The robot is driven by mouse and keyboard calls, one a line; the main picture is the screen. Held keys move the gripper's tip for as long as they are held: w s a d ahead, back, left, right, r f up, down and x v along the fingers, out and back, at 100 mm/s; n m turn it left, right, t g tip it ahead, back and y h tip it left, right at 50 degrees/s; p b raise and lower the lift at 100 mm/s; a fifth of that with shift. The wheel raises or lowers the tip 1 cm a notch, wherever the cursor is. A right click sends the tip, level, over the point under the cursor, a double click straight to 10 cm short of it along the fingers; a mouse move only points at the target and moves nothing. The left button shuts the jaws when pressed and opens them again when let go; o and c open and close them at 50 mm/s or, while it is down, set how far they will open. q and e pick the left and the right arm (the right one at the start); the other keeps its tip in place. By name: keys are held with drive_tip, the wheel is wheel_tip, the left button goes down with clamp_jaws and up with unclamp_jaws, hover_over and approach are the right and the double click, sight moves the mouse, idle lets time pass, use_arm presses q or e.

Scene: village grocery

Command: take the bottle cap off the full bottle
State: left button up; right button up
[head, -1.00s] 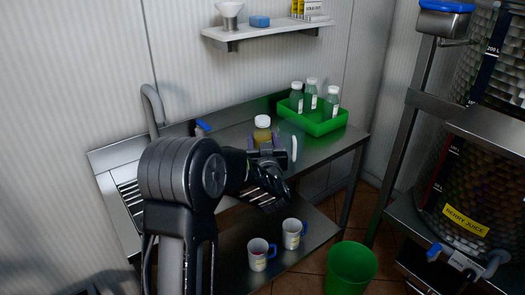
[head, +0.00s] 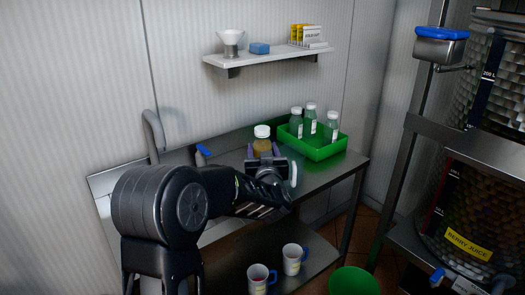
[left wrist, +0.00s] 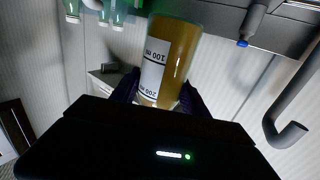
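The full bottle (head: 262,146) holds amber liquid and has a white cap (head: 262,131) on top. It is upright above the steel counter. My left gripper (head: 264,153) is shut on the bottle's body from both sides, below the cap. In the left wrist view the bottle (left wrist: 170,60) appears upside down, with 100 ml and 200 ml marks, between the dark purple fingers (left wrist: 158,95). Its cap is hidden there behind the gripper body. My right gripper is not in view.
A green tray (head: 318,155) with several capped bottles stands at the counter's back right. A white handle-like thing (head: 293,173) stands right of my gripper. Two mugs (head: 258,279) are on the lower shelf. A green bin (head: 353,281) is on the floor. A wall shelf (head: 268,58) hangs above.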

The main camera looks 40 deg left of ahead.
use_arm(q)
drive_tip(key=shift+r, duration=0.1)
clamp_jaws()
idle(0.6)
drive_tip(key=shift+r, duration=0.25)
drive_tip(key=s+d+f+m+t+h, duration=0.1)
drive_tip(key=d+f+h, duration=0.3)
drive_tip(key=d, duration=0.5)
drive_tip(key=d+f+m+t+h, duration=0.2)
drive_tip(key=d+f+m+h, duration=0.2)
drive_tip(key=d, duration=0.6)
drive_tip(key=s+d+f+m+t+h, duration=0.1)
drive_tip(key=d+f+m+h, duration=0.2)
drive_tip(key=d+f, duration=0.5)
drive_tip(key=shift+s+d+t+h+p, duration=0.3)
drive_tip(key=shift+d+h+p, duration=0.15)
drive_tip(key=shift+d, duration=0.55)
